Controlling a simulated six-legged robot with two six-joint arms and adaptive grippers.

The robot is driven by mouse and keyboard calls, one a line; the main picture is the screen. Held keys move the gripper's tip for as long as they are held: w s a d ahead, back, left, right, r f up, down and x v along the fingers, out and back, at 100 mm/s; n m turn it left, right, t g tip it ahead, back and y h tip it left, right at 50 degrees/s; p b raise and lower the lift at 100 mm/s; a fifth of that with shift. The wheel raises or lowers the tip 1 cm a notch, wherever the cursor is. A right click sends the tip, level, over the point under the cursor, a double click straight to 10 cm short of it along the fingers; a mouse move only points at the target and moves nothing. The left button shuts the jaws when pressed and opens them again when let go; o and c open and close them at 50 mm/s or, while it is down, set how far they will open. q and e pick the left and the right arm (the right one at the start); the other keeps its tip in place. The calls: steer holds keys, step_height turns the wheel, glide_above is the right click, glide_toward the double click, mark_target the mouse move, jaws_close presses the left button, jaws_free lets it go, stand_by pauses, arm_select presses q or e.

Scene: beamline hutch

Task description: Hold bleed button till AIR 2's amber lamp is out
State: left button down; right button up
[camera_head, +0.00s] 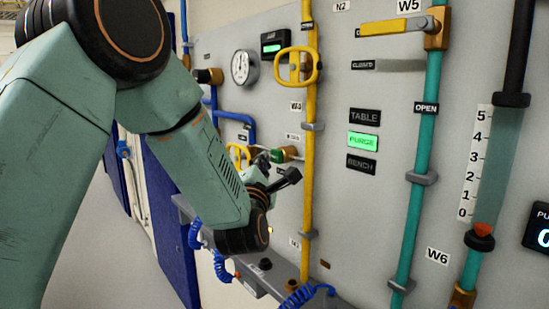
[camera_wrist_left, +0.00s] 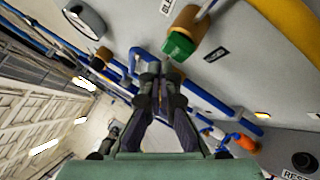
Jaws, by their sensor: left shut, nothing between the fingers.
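A brass fitting with a green cap (camera_head: 277,156) sticks out of the grey panel beside the yellow pipe. The green cap also shows in the left wrist view (camera_wrist_left: 178,45), just beyond the fingertips. I cannot tell whether it is the bleed button. My left gripper (camera_head: 287,179) is close below the cap, partly hidden by its own wrist. In the left wrist view the gripper (camera_wrist_left: 160,75) is shut and empty, its fingertips apart from the cap as far as I can see. My right gripper is out of view.
The yellow pipe (camera_head: 310,120) with its yellow handle (camera_head: 297,66) runs close right of the gripper. A round gauge (camera_head: 242,67) is above. A lit green PURGE sign (camera_head: 363,142) is to the right. A grey shelf with coiled blue hoses (camera_head: 220,266) lies below.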

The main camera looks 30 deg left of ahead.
arm_select(q)
steer(key=shift+w+f, duration=0.1)
steer(key=shift+w, duration=0.05)
steer(key=shift+w+d+b, duration=0.2)
steer(key=shift+w+b, duration=0.1)
steer(key=shift+a, duration=0.1)
steer(key=shift+w+d, duration=0.25)
steer(key=shift+w, duration=0.3)
stand_by(1.1)
stand_by(2.7)
steer(key=shift+s+a+b, duration=0.2)
steer(key=shift+s+b, duration=0.05)
steer(key=shift+s, duration=0.25)
steer(key=shift+s+a+b, duration=0.15)
steer(key=shift+s+b, duration=0.05)
steer(key=shift+s, duration=0.25)
